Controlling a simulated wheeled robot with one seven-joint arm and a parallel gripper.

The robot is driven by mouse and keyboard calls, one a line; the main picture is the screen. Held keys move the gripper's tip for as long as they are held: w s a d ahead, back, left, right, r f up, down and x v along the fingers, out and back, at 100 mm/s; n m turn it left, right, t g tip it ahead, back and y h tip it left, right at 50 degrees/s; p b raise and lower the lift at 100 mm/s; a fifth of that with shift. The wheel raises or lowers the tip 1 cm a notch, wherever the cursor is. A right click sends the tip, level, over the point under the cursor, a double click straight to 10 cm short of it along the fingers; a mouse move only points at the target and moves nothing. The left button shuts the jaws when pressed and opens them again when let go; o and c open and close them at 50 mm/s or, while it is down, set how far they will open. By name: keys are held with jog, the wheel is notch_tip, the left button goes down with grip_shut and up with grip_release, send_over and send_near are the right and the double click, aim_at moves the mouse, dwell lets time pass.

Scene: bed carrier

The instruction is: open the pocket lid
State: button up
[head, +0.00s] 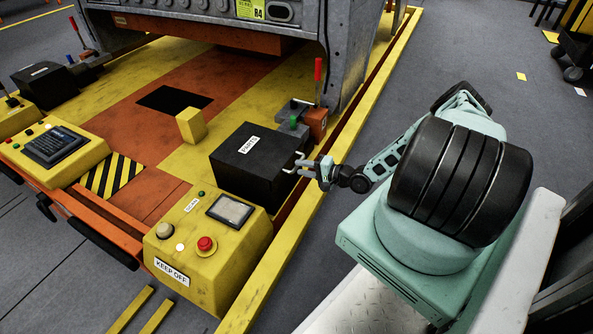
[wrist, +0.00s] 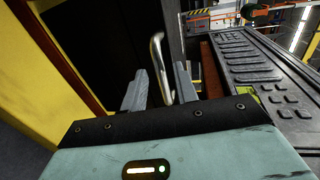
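A black box (head: 252,163) with a flat closed top and a small white label sits on the yellow deck in the head view; I take it to be the pocket, but the label is too small to read surely. A bent silver handle (wrist: 158,66) rises in front of its dark face in the wrist view. My gripper (wrist: 160,87) is open, with its two grey fingers apart and the handle showing between them. I cannot tell whether either finger touches it. In the head view, my gripper (head: 308,166) is at the box's right side.
A yellow control box (head: 208,250) with a red button stands in front of the black box. An orange block (head: 315,122) with a red lever stands behind it. A yellow rail (head: 262,285) runs between my base and the deck.

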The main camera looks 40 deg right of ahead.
jog(key=shift+b+x, duration=0.3)
jog(key=shift+x, duration=1.25)
